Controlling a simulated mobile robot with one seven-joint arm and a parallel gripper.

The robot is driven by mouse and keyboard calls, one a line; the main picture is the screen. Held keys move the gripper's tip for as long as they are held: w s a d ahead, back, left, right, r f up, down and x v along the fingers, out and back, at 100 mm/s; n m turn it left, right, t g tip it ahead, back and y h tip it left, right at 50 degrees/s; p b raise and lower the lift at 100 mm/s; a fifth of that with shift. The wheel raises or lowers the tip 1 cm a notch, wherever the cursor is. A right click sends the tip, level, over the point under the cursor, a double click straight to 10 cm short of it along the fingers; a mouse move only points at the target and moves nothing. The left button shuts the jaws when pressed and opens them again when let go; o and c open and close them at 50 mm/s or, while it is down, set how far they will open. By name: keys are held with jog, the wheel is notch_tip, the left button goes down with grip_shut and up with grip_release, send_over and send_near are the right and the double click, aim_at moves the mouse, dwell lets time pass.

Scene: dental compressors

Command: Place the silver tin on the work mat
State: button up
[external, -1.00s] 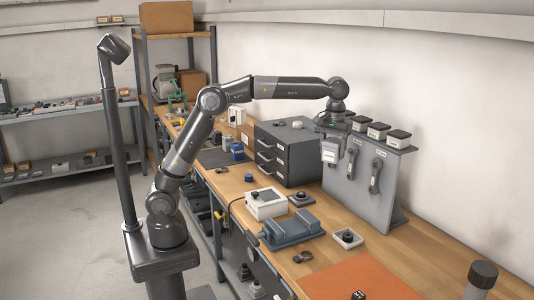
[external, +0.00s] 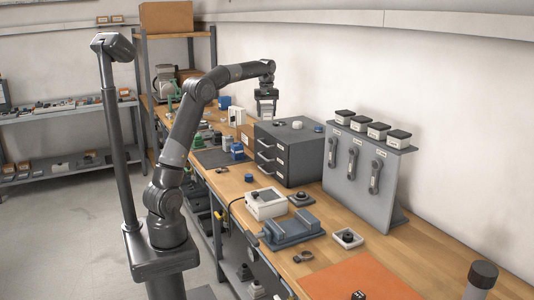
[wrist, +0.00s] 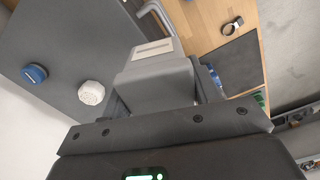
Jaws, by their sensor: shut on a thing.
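My gripper (external: 266,97) is shut on a grey, silver-looking tin (external: 266,108) with a pale label. It holds the tin in the air near the far left corner of the grey drawer cabinet. An orange mat (external: 350,281) lies at the near end of the bench. I cannot tell which is the work mat.
The drawer cabinet (external: 282,143) carries a white knob-like piece (wrist: 91,92) and a blue round piece (wrist: 35,73). Blue containers (external: 237,151) stand by the dark mat. A grey panel (external: 350,174) holds several labelled boxes on top. A vise (external: 290,231) stands mid-bench.

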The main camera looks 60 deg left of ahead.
jog(key=s+a+n, duration=0.2)
jog(key=s+a, duration=0.5)
jog(key=a, duration=0.3)
jog(key=s+a+n, duration=0.2)
jog(key=s+a, duration=0.5)
jog(key=a, duration=0.2)
send_over(214, 161)
jog(key=f, duration=2.5)
jog(key=shift+w+a, duration=0.1)
jog(key=shift+a, duration=0.15)
jog(key=shift+f, duration=1.95)
jog(key=shift+f, duration=0.1)
jog(key=o, duration=1.1)
jog(key=shift+o, duration=0.2)
notch_tip(214, 161, up, 12)
